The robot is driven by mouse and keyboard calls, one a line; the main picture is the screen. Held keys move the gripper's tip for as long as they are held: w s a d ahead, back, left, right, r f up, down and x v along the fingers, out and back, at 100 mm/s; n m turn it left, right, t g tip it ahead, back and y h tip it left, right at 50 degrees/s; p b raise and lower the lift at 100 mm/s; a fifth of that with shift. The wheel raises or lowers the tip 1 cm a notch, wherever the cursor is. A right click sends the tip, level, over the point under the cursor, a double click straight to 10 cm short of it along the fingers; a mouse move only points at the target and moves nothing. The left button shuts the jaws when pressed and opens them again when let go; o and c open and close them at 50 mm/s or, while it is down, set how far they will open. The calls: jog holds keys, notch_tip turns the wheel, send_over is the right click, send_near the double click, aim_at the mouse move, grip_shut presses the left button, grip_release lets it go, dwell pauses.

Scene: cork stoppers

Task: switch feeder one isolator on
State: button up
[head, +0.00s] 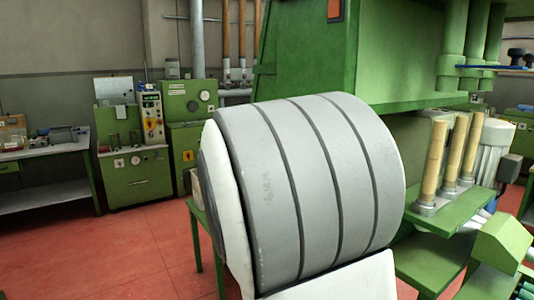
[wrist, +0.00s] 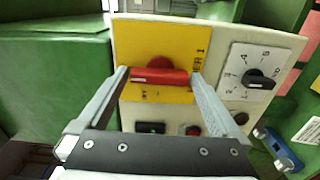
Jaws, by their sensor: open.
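The isolator is a red bar handle (wrist: 160,77) on a yellow plate (wrist: 200,48) in the wrist view. The handle lies about horizontal. Lettering ending in "ER 1" runs up the plate's right side, and smaller marks below the handle are too small to read. My gripper (wrist: 160,74) is open, with one finger at the left end of the handle and one at the right. Whether the fingers touch it I cannot tell. In the head view my own large grey arm link fills the middle, and the gripper does not show.
In the wrist view a black rotary knob (wrist: 258,78) on a white dial is close right of the right finger. A black rocker switch (wrist: 150,128) and a red button (wrist: 190,130) are below. In the head view green machines (head: 132,150) stand at the back left, past open red floor.

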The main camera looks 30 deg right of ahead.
jog(key=s+a, duration=0.1)
jog(key=a, duration=1.6)
jog(key=shift+s+p, duration=0.15)
jog(key=shift+p, duration=0.25)
jog(key=shift+s, duration=0.1)
jog(key=s+d+f+y+p, duration=0.3)
jog(key=s+f+y, duration=0.5)
jog(key=s, duration=0.2)
jog(key=s+a+t+y+p, duration=0.2)
jog(key=s+a+y, duration=0.2)
jog(key=a+y, duration=0.1)
jog(key=s+a+f+t+y+p, duration=0.1)
jog(key=s+a+t+y+p, duration=0.1)
jog(key=s+a+y, duration=0.2)
jog(key=a+y, duration=0.1)
jog(key=a, duration=0.2)
jog(key=shift+a+f+m, duration=0.25)
jog(key=shift+a+m, duration=0.1)
jog(key=shift+m, duration=0.05)
